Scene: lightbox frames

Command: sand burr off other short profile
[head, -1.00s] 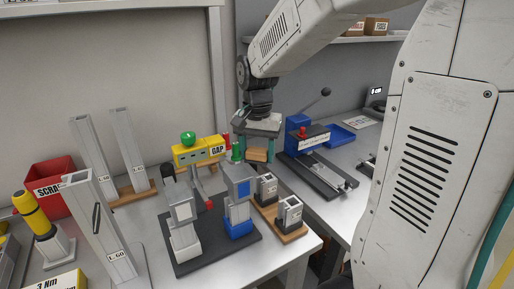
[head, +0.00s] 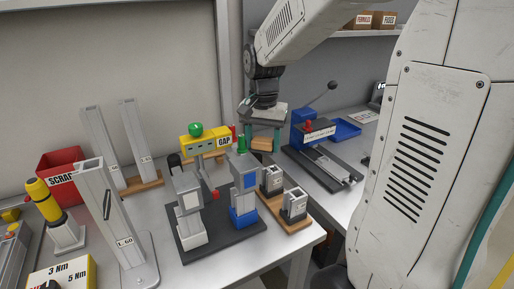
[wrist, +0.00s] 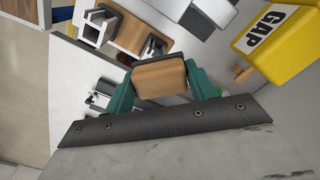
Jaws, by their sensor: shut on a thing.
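My gripper (head: 263,140) is shut on a sanding block (wrist: 160,78), a tan block with a dark grey edge, held between green fingers. The block also shows in the head view (head: 263,146), above the bench behind the short profiles. Two short silver profiles stand on a wooden board (head: 274,215): a rear one (head: 272,178) and a front one (head: 293,205). In the wrist view, one profile (wrist: 152,47) is close to the block's upper edge and partly hidden; the other (wrist: 95,28) stands farther off. Contact cannot be told. No burr can be made out.
A dark jig plate (head: 225,240) with two clamp posts stands left of the board. A yellow GAP gauge (head: 205,143) is behind it. Tall profiles (head: 105,210), a red SCRAP bin (head: 60,178) and a blue-headed lever tool (head: 305,130) stand around. The right bench edge is near the board.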

